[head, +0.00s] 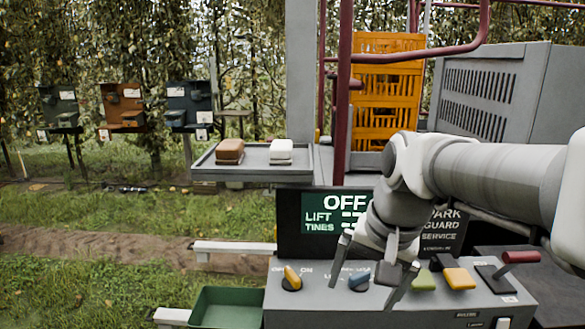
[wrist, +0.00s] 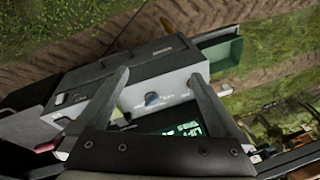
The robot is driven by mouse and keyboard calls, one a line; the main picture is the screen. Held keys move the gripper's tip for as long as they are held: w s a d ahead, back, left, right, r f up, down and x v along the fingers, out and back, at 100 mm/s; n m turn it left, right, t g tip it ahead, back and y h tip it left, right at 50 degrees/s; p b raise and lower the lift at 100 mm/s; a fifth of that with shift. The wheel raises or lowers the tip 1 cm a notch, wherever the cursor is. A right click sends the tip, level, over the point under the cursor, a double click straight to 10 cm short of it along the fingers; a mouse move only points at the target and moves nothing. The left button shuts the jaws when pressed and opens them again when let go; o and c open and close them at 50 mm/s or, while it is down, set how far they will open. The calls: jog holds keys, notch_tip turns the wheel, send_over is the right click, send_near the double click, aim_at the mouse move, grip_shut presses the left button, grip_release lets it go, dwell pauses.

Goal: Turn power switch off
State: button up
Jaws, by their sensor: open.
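The yellow rotary switch (head: 292,277) is on the left of the grey control panel (head: 310,310), by small lettering that seems to read OFF and ON. Its handle slants to the upper left. The dark display (head: 322,215) above shows OFF in large letters, with LIFT and TINES below. A blue knob (head: 360,281) is to its right; it also shows in the wrist view (wrist: 153,99), between the fingers. My gripper (head: 361,296) is open and empty above the panel, around the blue knob as seen from the head, right of the yellow switch. Contact is not visible.
A green bin (head: 228,307) stands left of the panel. A grey shelf (head: 205,172) holds brown and white blocks behind.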

jog(key=s+d+f+n+t, duration=0.1)
jog(key=s+n, duration=0.1)
jog(key=s, duration=0.3)
jog(key=s+d+f+n+t+h, duration=0.1)
jog(key=s+d+n+t, duration=0.1)
jog(key=s, duration=0.3)
jog(key=shift+s+n, duration=0.2)
jog(key=shift+n, duration=0.2)
jog(key=shift+d, duration=0.1)
